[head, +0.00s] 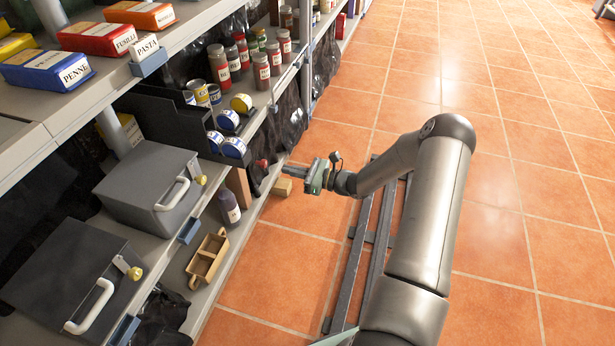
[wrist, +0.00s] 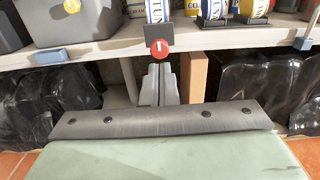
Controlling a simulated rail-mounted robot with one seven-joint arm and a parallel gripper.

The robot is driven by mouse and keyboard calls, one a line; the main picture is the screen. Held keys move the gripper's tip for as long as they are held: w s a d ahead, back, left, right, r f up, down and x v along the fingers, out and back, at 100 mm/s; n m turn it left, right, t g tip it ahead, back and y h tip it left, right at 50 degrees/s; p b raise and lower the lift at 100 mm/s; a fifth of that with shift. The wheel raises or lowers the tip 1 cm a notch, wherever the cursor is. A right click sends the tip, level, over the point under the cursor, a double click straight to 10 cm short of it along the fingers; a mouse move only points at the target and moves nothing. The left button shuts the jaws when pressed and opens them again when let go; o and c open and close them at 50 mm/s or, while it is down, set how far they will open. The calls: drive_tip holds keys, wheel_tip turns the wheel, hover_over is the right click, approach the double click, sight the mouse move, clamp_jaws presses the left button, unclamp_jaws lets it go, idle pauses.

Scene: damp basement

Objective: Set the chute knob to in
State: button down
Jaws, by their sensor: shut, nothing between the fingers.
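The chute knob is a round red knob (wrist: 160,48) with a white mark that looks about upright, on a dark plate at the shelf's front edge. In the head view the red knob (head: 262,163) is small, at the front lower end of the dark can chute (head: 165,112). I cannot read any setting label. My gripper (wrist: 159,72) is shut and empty, its fingertips just below the knob in the wrist view. In the head view my gripper (head: 285,171) is in front of the shelf, pointing at the knob. Whether they touch, I cannot tell.
Several cans (head: 233,147) lie and stand around the chute. Grey lidded boxes (head: 150,185) with white handles are to its left. A dark bottle (head: 229,207) and a wooden caddy (head: 207,258) are on the lower shelf. Tiled floor (head: 500,120) is open to the right.

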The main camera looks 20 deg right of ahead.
sight(266, 164)
drive_tip(key=shift+b+x, duration=0.55)
drive_tip(key=shift+x, duration=2)
drive_tip(key=x, duration=0.3)
drive_tip(key=shift+w+a+r, duration=0.1)
drive_tip(key=shift+a+r, duration=0.05)
